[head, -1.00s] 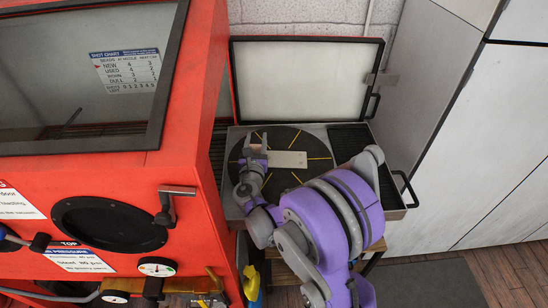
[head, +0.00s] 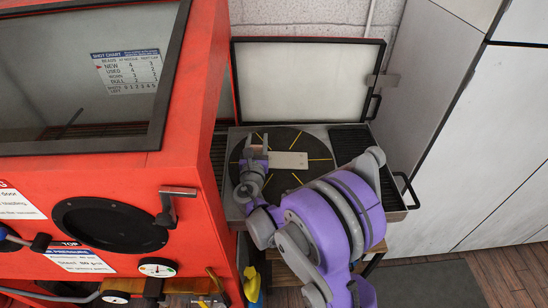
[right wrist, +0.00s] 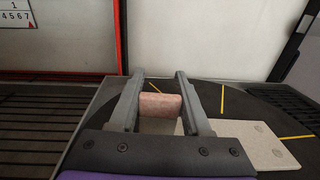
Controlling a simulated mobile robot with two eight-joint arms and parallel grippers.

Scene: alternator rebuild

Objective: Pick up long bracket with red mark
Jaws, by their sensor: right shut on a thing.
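The long bracket (head: 288,160) is a pale flat plate with small holes, lying on the dark round turntable in the head view. It also shows in the right wrist view (right wrist: 250,144), running off to the right from beneath the right finger. My right gripper (head: 255,146) is at the plate's left end. In the right wrist view its fingers (right wrist: 162,92) stand on both sides of a reddish upright face (right wrist: 161,106), and they are shut on it. This face appears to be the bracket's marked end, though a finger hides the join. My left gripper is not in view.
The round turntable (head: 312,174) has yellow radial lines and sits in an open metal cabinet. Its raised lid (head: 308,92) stands behind. A red blasting cabinet (head: 130,190) is close on the left.

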